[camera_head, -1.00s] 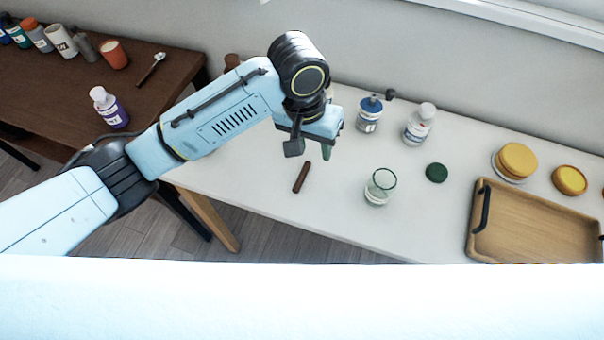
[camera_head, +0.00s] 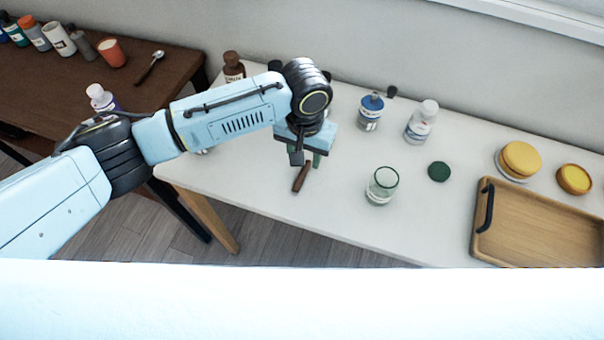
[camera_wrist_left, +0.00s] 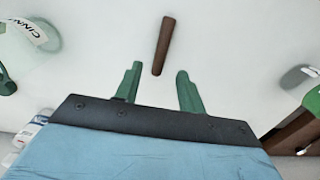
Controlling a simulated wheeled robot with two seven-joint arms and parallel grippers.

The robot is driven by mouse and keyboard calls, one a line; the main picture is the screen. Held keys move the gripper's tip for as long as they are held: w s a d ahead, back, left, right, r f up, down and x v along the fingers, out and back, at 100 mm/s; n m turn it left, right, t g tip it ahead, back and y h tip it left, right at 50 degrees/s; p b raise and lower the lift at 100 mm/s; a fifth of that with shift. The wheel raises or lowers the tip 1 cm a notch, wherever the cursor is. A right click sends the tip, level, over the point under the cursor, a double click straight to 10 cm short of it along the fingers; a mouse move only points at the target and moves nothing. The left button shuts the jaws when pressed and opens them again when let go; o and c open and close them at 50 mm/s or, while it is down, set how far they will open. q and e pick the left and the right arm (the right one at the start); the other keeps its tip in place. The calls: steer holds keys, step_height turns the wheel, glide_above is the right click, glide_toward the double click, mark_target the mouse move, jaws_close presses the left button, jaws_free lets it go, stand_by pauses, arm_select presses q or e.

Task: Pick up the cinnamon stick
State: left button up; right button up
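The cinnamon stick (camera_head: 301,178) is a short dark brown rod lying on the white counter. In the head view its upper end meets the outline of my left gripper (camera_head: 307,160), which hangs over it. In the left wrist view the stick (camera_wrist_left: 163,46) lies ahead of the left gripper (camera_wrist_left: 156,82), in line with the gap between its two green fingers. The fingers are apart with nothing between them. My right gripper shows in neither view.
An empty glass (camera_head: 381,186) and a dark green lid (camera_head: 439,171) stand to the right. Farther right is a wooden tray (camera_head: 540,222) with a black handle. Bottles (camera_head: 421,121) stand behind. The counter's front edge lies near the stick.

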mark_target(304, 169)
arm_select(q)
step_height(304, 169, down, 4)
steer(key=shift+s+r+b, duration=0.1)
steer(key=shift+s+b, duration=0.05)
steer(key=shift+b, duration=0.15)
jaws_close()
stand_by(0.3)
